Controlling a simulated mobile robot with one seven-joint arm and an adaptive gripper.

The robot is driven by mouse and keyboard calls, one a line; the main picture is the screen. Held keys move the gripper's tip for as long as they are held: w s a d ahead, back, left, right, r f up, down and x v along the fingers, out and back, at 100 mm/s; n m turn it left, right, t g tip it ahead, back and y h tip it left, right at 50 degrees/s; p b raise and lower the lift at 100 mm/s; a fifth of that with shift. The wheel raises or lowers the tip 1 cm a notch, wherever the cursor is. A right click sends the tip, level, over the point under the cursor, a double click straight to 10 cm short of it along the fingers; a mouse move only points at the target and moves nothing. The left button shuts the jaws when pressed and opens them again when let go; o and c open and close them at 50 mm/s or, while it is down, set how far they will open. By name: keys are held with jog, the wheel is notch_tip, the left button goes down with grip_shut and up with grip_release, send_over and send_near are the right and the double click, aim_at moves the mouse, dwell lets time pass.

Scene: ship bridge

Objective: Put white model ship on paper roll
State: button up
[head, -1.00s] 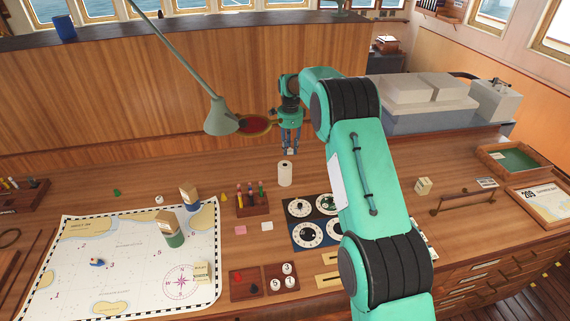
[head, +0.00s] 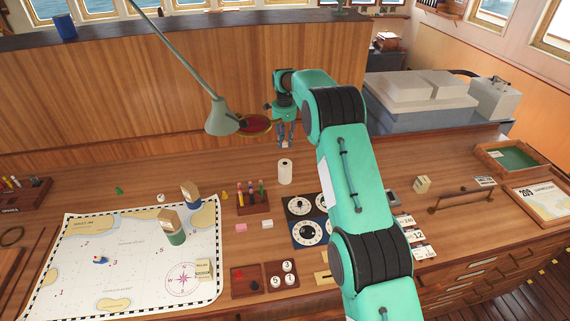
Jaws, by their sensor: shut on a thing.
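The white paper roll (head: 285,171) stands upright on the wooden desk, behind the dial panels. My gripper (head: 285,143) points down, above and a little behind the roll in the head view. It is shut on a small pale thing, apparently the white model ship (head: 285,144), held between the fingertips. The ship is too small in view to show its shape, and the fingers partly hide it. It looks apart from the roll; the exact height of the gap cannot be told.
A lamp (head: 221,116) hangs left of my gripper, with a round red-faced object (head: 255,124) beside it. A peg rack (head: 253,203), dial panels (head: 312,233) and a chart (head: 130,245) with several pieces lie in front. My arm covers part of the desk's right middle.

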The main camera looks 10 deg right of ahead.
send_over(284, 164)
jog(key=shift+d+f+p, duration=0.1)
jog(key=shift+f+p, duration=0.2)
jog(key=shift+f, duration=2.8)
jog(key=shift+f, duration=1.85)
jog(key=shift+f, duration=0.2)
jog(key=o, duration=1)
jog(key=shift+c, duration=0.2)
jog(key=shift+r, duration=0.15)
notch_tip(284, 164, up, 11)
jog(key=shift+f+b, duration=0.2)
jog(key=shift+b, duration=0.2)
jog(key=shift+r, duration=0.75)
